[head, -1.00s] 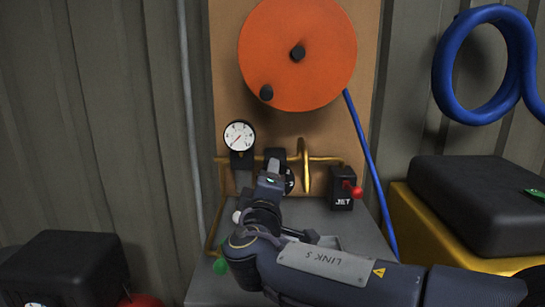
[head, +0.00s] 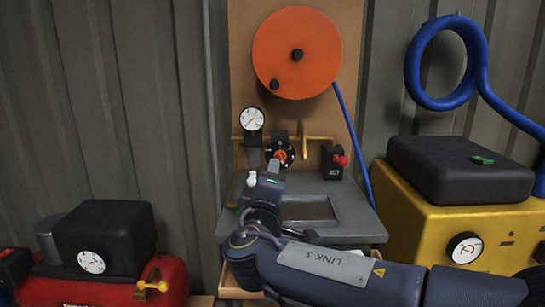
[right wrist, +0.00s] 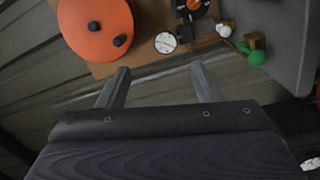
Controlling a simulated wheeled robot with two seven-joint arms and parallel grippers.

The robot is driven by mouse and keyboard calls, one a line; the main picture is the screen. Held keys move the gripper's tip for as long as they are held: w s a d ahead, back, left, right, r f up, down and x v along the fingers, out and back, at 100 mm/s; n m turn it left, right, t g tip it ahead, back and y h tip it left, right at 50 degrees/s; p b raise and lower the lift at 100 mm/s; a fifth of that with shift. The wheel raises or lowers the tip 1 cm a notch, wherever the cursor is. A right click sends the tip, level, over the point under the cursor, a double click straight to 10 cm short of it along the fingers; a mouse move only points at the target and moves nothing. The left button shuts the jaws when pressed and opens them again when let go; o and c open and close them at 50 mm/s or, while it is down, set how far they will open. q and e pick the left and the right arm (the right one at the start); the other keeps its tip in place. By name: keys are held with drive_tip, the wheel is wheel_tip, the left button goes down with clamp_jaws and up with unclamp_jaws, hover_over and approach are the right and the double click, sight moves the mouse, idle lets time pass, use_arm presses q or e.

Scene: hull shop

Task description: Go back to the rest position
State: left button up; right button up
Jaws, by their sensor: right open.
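My right arm comes in from the right in the head view, and its gripper (head: 268,182) is in front of the grey bench, below the dial with the orange knob (head: 280,155). In the right wrist view the right gripper (right wrist: 160,70) has its two fingers wide apart with nothing between them. The same dial shows at the top of that view (right wrist: 190,8), beyond the fingertips and apart from them. My left gripper is not in view.
A board carries an orange disc (head: 297,50), a gauge (head: 252,118), brass pipe and a JET box with a red switch (head: 333,162). The grey bench (head: 350,215) has a recess. A red compressor (head: 170,275) stands left, a yellow machine (head: 420,220) right. Blue hose (head: 415,75) hangs at right.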

drive_tip(key=s+d+f+m+g+h+b, duration=0.15)
drive_tip(key=s+d+f+m+g, duration=0.3)
drive_tip(key=d+f, duration=0.6)
drive_tip(key=s+d+f+m+g+h+b, duration=0.1)
drive_tip(key=s+d+f+m+g+b, duration=0.35)
drive_tip(key=d, duration=0.85)
drive_tip(key=s+d+f+m+g+y+b, duration=0.1)
drive_tip(key=s+d+f+m+g+y, duration=0.2)
drive_tip(key=s+f, duration=1)
drive_tip(key=s+a+f+m+g+y+b, duration=0.1)
drive_tip(key=s+a+f+m+y+b, duration=0.1)
drive_tip(key=s+f, duration=0.25)
drive_tip(key=s+a+f+m+y+b, duration=0.1)
drive_tip(key=s+a+f+y, duration=0.2)
drive_tip(key=s, duration=0.2)
wheel_tip(320, 180, up, 35)
drive_tip(key=p, duration=3.4)
drive_tip(key=shift+m, duration=0.3)
drive_tip(key=shift+s+f, duration=0.1)
drive_tip(key=shift+f, duration=0.05)
